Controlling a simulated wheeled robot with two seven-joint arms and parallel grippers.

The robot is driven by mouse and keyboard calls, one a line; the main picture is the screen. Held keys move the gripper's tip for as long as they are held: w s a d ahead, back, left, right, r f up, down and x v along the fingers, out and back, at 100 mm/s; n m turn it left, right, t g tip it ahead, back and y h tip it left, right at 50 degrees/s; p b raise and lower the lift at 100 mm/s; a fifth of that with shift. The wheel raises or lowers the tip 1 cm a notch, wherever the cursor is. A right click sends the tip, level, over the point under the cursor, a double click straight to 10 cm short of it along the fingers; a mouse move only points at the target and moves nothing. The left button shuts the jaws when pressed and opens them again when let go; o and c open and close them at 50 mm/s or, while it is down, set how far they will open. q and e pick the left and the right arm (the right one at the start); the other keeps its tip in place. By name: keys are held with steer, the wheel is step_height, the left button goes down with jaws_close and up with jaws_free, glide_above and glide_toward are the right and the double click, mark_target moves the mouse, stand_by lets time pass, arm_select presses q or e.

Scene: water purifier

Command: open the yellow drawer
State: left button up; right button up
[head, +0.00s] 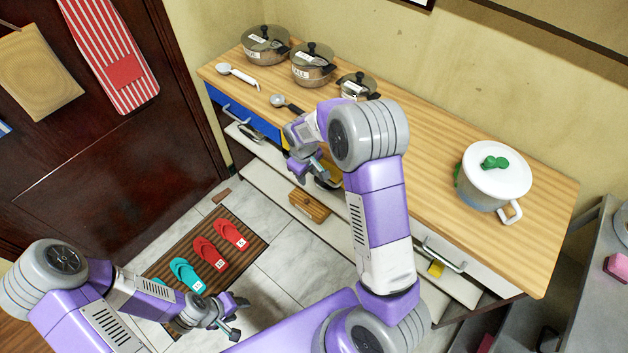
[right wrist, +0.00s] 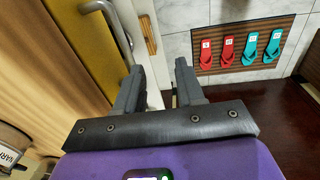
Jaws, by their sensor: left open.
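The yellow drawer (head: 285,142) is in the cabinet front under the wooden counter, right of the blue drawer; my right arm hides most of it in the head view. In the right wrist view its yellow front (right wrist: 75,45) fills the upper left, with a grey bar handle (right wrist: 108,22) on it. My right gripper (head: 312,172) is in front of this drawer; in the right wrist view its fingers (right wrist: 160,66) are apart and empty, close to the handle but not around it. My left gripper (head: 228,317) is open and empty, low over the floor mat.
The blue drawer (head: 243,116) is left of the yellow one. A wooden block (head: 309,205) is below. Slippers (head: 208,252) lie on a floor mat.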

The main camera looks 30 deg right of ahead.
step_height(320, 180, up, 3)
steer(key=w+d+h+b, duration=0.1)
steer(key=w+d, duration=0.1)
steer(key=d, duration=0.1)
arm_select(q)
step_height(320, 180, down, 4)
steer(key=shift+f+b, duration=0.15)
steer(key=shift+b, duration=1.05)
arm_select(e)
steer(key=f, duration=0.4)
steer(key=d+f, duration=0.1)
steer(key=f, duration=0.2)
steer(key=shift+w, duration=0.2)
jaws_close()
